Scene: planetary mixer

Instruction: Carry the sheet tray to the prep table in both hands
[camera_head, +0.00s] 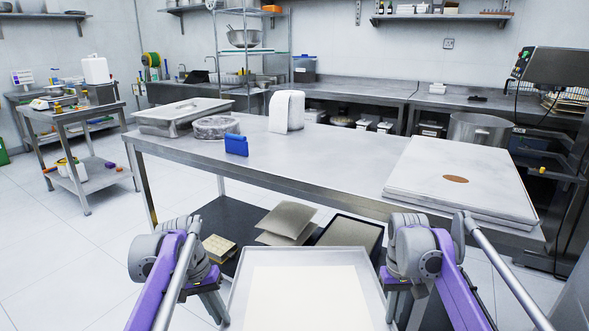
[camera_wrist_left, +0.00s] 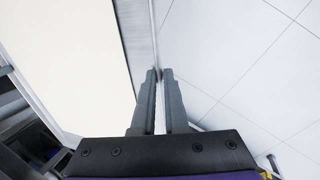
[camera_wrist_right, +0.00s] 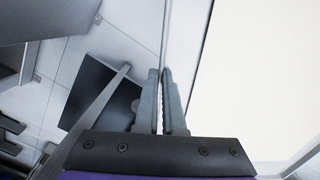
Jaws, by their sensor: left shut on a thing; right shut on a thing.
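The sheet tray (camera_head: 237,300) is a shallow metal tray with a pale cream sheet lying in it, at the bottom centre of the head view, in front of the prep table (camera_head: 310,175). My left gripper (camera_head: 222,318) is shut on the tray's left rim; the rim runs between its fingers in the left wrist view (camera_wrist_left: 158,75). My right gripper (camera_head: 389,300) is shut on the right rim, also seen in the right wrist view (camera_wrist_right: 163,75). The tray's near edge is cut off in the head view.
The table's middle front is clear. The lower shelf holds trays and boards (camera_head: 287,222).

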